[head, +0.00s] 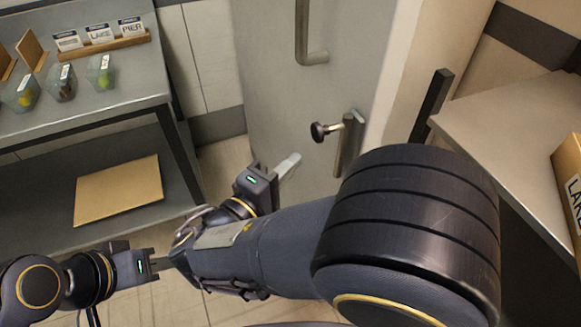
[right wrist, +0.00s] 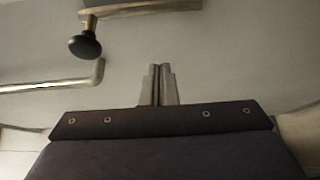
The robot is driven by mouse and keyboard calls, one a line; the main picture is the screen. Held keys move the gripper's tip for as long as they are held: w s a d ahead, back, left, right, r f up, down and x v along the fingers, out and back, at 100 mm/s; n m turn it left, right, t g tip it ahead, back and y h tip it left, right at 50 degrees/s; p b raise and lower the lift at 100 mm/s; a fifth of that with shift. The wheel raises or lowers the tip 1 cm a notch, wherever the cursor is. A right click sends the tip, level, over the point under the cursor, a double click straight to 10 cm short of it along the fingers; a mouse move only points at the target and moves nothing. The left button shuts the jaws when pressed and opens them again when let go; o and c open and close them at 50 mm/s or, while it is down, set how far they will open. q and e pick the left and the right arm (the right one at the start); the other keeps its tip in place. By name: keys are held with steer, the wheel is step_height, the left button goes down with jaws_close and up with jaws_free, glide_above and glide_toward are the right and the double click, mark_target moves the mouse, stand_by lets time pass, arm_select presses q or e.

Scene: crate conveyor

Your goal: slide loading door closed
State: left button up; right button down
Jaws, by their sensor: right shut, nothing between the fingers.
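The loading door (head: 275,90) is a grey panel at top centre in the head view. It has a metal bar handle (head: 304,40), and a black knob (head: 319,131) on a metal latch piece (head: 348,145) at its right edge. The knob (right wrist: 84,46) and handle (right wrist: 60,86) also show in the right wrist view. My right gripper (head: 289,167) is below and left of the knob, near the door panel. Its fingers (right wrist: 158,85) are together and empty, apart from knob and handle; contact with the panel is unclear. My left gripper (head: 160,265) is at lower left, its fingertips partly hidden by my right arm.
A grey shelf unit (head: 100,90) at left bears several clear containers and a card holder (head: 100,47); a cardboard sheet (head: 118,194) lies on its lower shelf. A grey table (head: 510,125) with a labelled box (head: 570,175) stands at right, beside a dark post (head: 432,103).

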steer(key=x, duration=0.8)
steer(key=shift+s+d, duration=0.25)
steer(key=shift+s, duration=0.4)
steer(key=shift+s+d, duration=0.25)
steer(key=shift+s, duration=0.45)
steer(key=shift+s+d, duration=0.25)
steer(key=shift+s, duration=0.4)
steer(key=shift+f, duration=0.1)
